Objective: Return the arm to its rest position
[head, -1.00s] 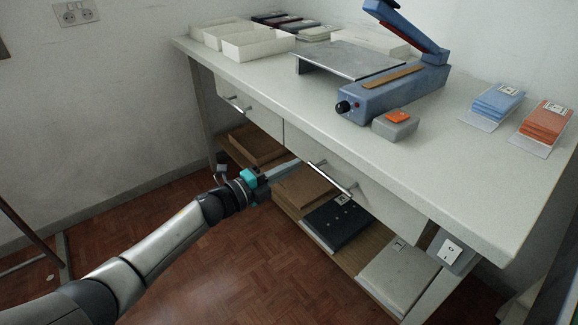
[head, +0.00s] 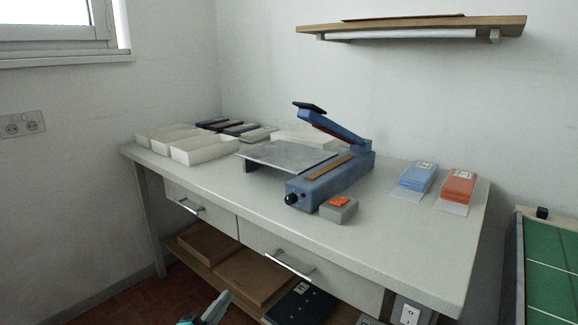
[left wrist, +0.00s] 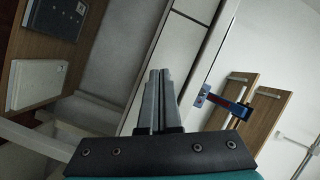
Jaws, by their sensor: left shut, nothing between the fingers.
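My left gripper (head: 212,309) shows at the bottom edge of the head view, in front of the table's lower shelf. In the left wrist view its two fingers (left wrist: 159,80) lie together, shut, with nothing between them. Most of the left arm is below the head view's frame. My right gripper is in neither view.
A grey-white table (head: 400,248) holds a blue sealer (head: 335,180), a grey box with an orange top (head: 338,210), white trays (head: 205,149), and blue (head: 418,177) and orange packets (head: 458,186). Drawer handles (head: 290,266) stick out in front. Boxes (head: 255,275) fill the lower shelf.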

